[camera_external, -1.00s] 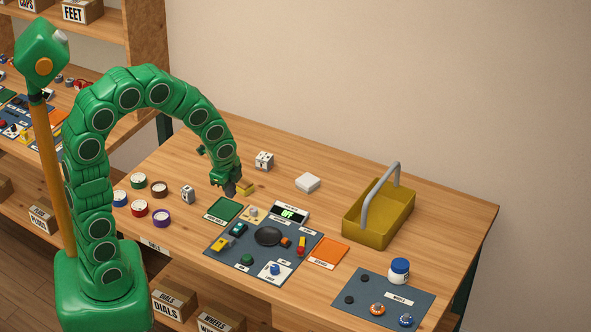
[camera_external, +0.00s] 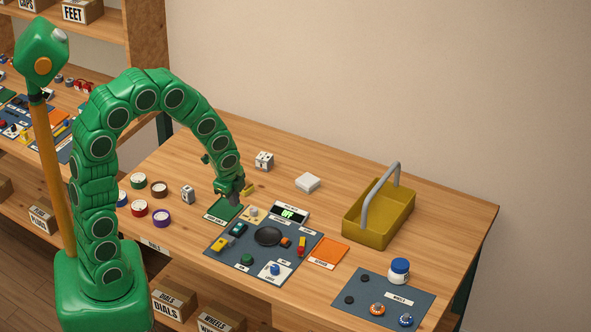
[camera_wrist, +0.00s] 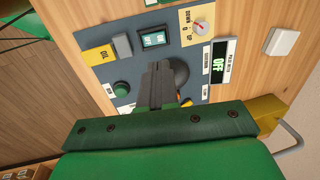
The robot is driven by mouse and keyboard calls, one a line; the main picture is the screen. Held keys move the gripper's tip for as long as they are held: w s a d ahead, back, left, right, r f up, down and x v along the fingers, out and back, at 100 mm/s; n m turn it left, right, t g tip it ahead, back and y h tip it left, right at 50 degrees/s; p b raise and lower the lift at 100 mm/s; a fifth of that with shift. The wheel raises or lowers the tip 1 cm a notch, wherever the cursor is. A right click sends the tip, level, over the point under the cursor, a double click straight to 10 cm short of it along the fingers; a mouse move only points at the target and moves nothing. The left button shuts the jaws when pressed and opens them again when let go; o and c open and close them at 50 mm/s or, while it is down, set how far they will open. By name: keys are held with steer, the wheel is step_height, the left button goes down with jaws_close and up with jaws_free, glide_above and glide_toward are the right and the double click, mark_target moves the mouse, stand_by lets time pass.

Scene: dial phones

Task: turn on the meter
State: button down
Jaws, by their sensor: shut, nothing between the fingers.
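The meter (camera_external: 290,212) is a white block with a dark display that reads OFF in green. It stands at the back edge of a blue-grey panel (camera_external: 225,252). In the wrist view the meter (camera_wrist: 219,62) is right of the fingers. My gripper (camera_external: 241,202) is shut and empty, pointing down over the green square behind the panel, left of the meter and apart from it. In the wrist view the closed fingers (camera_wrist: 160,68) cover part of the panel and of a black round disc (camera_wrist: 181,72).
The panel holds a small dial (camera_wrist: 201,27), a green rocker switch (camera_wrist: 154,39), a green button (camera_wrist: 123,88) and a blue knob (camera_external: 275,269). A yellow basket (camera_external: 375,225) stands right. A white box (camera_external: 307,183) lies behind.

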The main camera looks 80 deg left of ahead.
mark_target(241, 225)
steer(key=shift+w+a+f, duration=0.2)
steer(key=shift+w+f, duration=0.05)
steer(key=shift+f, duration=1.35)
steer(key=shift+w+a+f, duration=0.2)
steer(key=shift+a+f, duration=0.05)
steer(key=shift+f, duration=1.4)
steer(key=shift+w+a+f, duration=0.2)
steer(key=shift+w+f, duration=0.05)
steer(key=shift+f, duration=1.35)
steer(key=shift+f, duration=0.1)
